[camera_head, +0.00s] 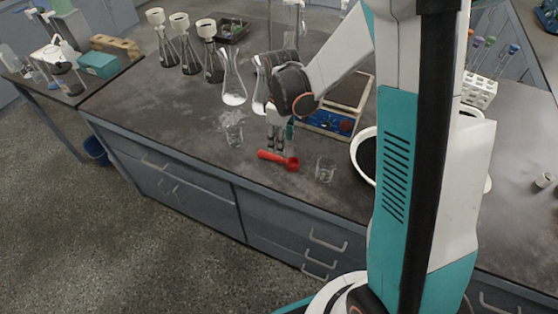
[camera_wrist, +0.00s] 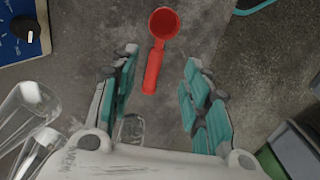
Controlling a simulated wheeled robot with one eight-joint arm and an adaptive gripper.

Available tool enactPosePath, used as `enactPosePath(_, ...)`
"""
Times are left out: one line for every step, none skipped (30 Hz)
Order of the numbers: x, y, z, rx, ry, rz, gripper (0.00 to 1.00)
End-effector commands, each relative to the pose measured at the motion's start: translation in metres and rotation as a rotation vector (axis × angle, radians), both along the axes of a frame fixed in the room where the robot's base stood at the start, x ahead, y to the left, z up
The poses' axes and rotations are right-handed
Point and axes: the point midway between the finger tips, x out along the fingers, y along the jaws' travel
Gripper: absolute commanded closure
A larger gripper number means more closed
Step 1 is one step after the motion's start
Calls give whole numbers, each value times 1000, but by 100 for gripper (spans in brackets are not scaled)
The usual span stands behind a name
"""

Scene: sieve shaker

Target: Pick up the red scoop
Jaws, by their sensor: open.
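The red scoop (camera_head: 291,164) lies on the dark bench top near its front edge, with its handle pointing left and its round bowl to the right. My gripper (camera_head: 278,149) points down just above and behind the handle. In the wrist view the scoop (camera_wrist: 152,68) shows between the two teal-padded fingers, its bowl toward the top. My gripper (camera_wrist: 160,60) is open there, with a wide gap on both sides of the handle. Nothing is held. The exact height of the fingertips over the scoop is hard to tell.
A small glass beaker (camera_head: 326,169) stands right of the scoop and another (camera_head: 234,134) to its left. Flasks (camera_head: 233,88) stand behind on the left. A blue-fronted device (camera_head: 328,123) is behind, and a white-rimmed round vessel (camera_head: 358,143) is at right.

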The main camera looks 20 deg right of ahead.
Motion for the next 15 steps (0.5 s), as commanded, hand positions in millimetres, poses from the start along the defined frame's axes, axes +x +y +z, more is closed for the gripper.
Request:
enactPosePath(0,0,-13,0,0,0,57)
enactPosePath(0,0,-17,0,0,0,57)
enactPosePath(1,0,-23,0,0,0,57)
enactPosePath(1,0,-27,0,0,0,57)
enactPosePath(0,0,-30,0,0,0,57)
enactPosePath(0,0,-33,0,0,0,57)
enactPosePath(0,0,-35,0,0,0,57)
enactPosePath(0,0,-36,0,0,0,57)
enactPosePath(0,0,-38,0,0,-1,57)
enactPosePath(0,0,-39,0,0,-1,57)
enactPosePath(1,0,-40,0,0,-1,57)
enactPosePath(1,0,-42,0,0,-1,57)
enactPosePath(1,1,-44,-1,-1,-1,57)
enactPosePath(2,1,-46,-1,-1,0,57)
enactPosePath(3,1,-51,-1,-1,0,57)
